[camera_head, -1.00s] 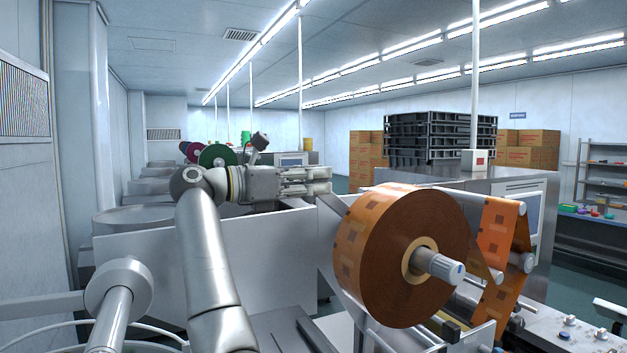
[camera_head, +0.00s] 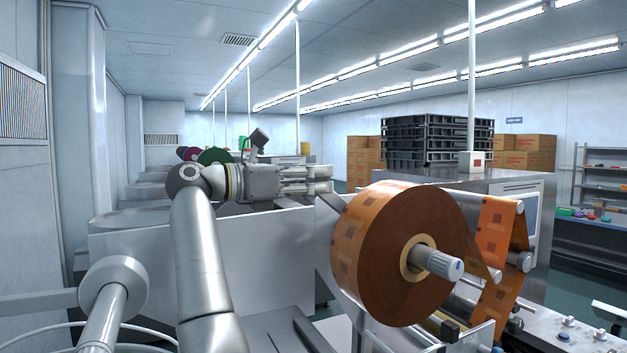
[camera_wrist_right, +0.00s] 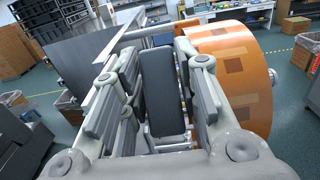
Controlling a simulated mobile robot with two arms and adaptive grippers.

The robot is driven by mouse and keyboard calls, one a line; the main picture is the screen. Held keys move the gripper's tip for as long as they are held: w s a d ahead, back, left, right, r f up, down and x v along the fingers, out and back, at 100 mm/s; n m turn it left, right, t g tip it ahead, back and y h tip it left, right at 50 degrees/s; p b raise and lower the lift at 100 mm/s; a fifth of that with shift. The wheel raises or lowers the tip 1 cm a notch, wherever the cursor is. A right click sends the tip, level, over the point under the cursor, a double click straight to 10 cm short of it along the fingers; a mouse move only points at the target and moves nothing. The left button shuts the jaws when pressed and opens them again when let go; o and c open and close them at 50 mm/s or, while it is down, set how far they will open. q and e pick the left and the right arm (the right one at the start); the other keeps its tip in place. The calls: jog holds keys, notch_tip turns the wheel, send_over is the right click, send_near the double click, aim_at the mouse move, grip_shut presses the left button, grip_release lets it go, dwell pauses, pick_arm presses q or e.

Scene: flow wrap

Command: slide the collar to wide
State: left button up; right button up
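I cannot make out for certain which part is the collar. The large orange-brown film roll (camera_head: 402,255) sits on a spindle with a grey ribbed end knob (camera_head: 437,263) bearing a blue mark, and a tan core ring (camera_head: 418,257). My right gripper (camera_head: 331,180) is left of the roll and above the pale machine panel, its fingers stretched out toward the right. In the right wrist view my right gripper (camera_wrist_right: 155,70) has its fingers apart, with a dark grey slab between them that I cannot identify. The roll's edge (camera_wrist_right: 240,75) shows beside the right finger. My left gripper is out of view.
Film runs over rollers (camera_head: 494,240) right of the roll. Below is a rail with several knobs (camera_head: 567,322). A pale panel (camera_head: 265,255) stands below my right gripper.

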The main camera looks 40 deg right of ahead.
jog(key=shift+o, duration=1.2)
jog(key=v, duration=1.2)
jog(key=shift+r, duration=0.1)
